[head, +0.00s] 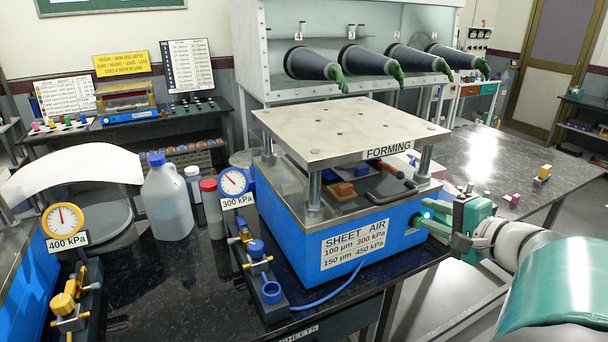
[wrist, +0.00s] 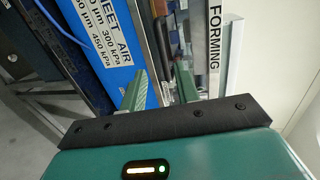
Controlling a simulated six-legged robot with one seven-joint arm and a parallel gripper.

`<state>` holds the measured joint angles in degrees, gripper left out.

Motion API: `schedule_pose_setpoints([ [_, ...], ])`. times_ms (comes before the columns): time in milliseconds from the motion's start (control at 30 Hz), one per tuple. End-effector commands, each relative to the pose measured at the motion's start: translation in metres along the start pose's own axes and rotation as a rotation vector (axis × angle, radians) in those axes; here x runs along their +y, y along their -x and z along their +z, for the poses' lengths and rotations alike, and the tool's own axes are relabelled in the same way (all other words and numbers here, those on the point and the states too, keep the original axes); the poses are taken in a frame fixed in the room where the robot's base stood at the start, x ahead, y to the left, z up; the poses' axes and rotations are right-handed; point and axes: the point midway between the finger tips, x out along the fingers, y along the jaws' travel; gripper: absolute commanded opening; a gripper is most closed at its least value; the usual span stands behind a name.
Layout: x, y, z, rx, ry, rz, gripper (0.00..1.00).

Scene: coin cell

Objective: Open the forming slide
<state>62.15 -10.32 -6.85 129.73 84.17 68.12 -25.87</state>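The blue forming station (head: 290,230) stands on the dark bench, with a grey top plate (head: 340,130) on posts marked FORMING. The forming slide (head: 350,187) is the dark tray under that plate, carrying orange and blue blocks. A black bar handle (head: 393,194) shows at its right front. My gripper (head: 430,226) is at the right front corner of the blue body, below the handle and near a lit blue button (head: 427,214). In the wrist view its green fingers (wrist: 160,90) are apart, beside the station front. I see nothing held between them; the contact at the fingertips is unclear.
A gauge reading 300 kPa (head: 233,181) and a valve block (head: 256,262) with a blue hose stand left of the station. A white jug (head: 167,200) and bottles are further left. The bench (head: 500,160) behind my gripper is mostly clear, with small blocks.

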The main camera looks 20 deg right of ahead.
Motion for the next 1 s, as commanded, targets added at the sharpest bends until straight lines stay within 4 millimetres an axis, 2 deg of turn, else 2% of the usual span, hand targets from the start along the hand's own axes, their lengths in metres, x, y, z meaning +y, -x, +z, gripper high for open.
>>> schedule_pose_setpoints([
  [33,0.002,0.01,-0.012,0.027,-0.004,-0.017,0.31],
  [100,0.003,0.016,-0.02,0.045,-0.002,-0.034,0.31],
  [267,0.002,0.01,-0.024,0.048,0.001,-0.043,0.31],
  [433,0.001,-0.016,-0.025,0.046,0.001,-0.041,0.31],
  [800,-0.002,-0.09,-0.028,0.045,0.0,-0.041,0.31],
  [1000,-0.003,-0.115,-0.029,0.046,0.0,-0.041,0.31],
])
